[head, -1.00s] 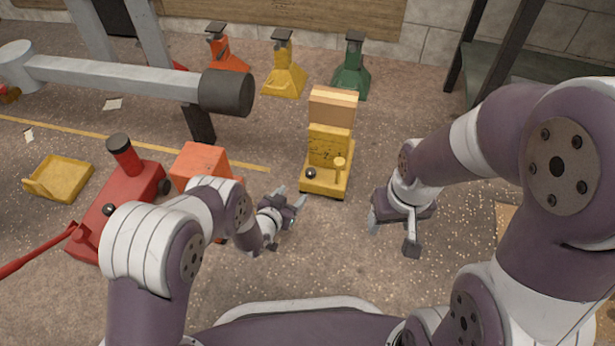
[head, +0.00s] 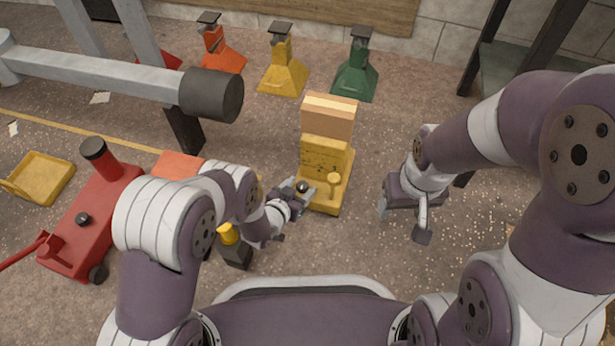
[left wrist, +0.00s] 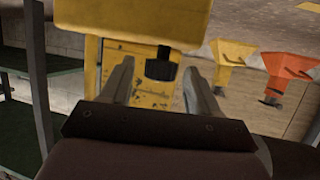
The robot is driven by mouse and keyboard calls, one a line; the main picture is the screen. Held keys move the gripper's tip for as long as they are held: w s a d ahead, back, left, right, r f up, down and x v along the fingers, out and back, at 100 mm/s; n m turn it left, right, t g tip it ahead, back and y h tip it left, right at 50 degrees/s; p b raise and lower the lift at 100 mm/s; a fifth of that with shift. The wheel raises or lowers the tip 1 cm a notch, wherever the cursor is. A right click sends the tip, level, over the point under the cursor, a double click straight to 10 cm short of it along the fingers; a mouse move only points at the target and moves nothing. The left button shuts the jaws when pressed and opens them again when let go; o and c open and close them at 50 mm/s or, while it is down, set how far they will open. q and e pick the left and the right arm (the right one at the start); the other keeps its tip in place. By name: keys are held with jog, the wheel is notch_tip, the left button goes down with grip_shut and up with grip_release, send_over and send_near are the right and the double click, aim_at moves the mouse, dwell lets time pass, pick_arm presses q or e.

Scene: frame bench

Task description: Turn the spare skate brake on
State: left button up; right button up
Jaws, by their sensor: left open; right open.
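The yellow skate (head: 325,160) stands on the floor in the middle of the head view, with a wooden block (head: 328,113) upright on its back part. A black knob (head: 302,187) and a yellow peg (head: 334,182) are on its front part; I cannot tell which is the brake. My left gripper (head: 304,192) is open at the knob. In the left wrist view the open fingers (left wrist: 160,88) point at the skate's yellow body (left wrist: 148,92), with a dark piece (left wrist: 161,64) between them; contact is unclear. My right gripper (head: 402,222) is open and empty, right of the skate.
A red jack (head: 95,215) and a yellow tray (head: 40,180) are at left. Orange, yellow (head: 283,68) and green (head: 356,72) stands line the back. A grey beam (head: 120,85) overhangs the left. A small dark, yellow-topped object (head: 235,248) is beside my left arm.

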pick_arm(q)
jog(key=shift+c, duration=0.6)
jog(key=c, duration=0.9)
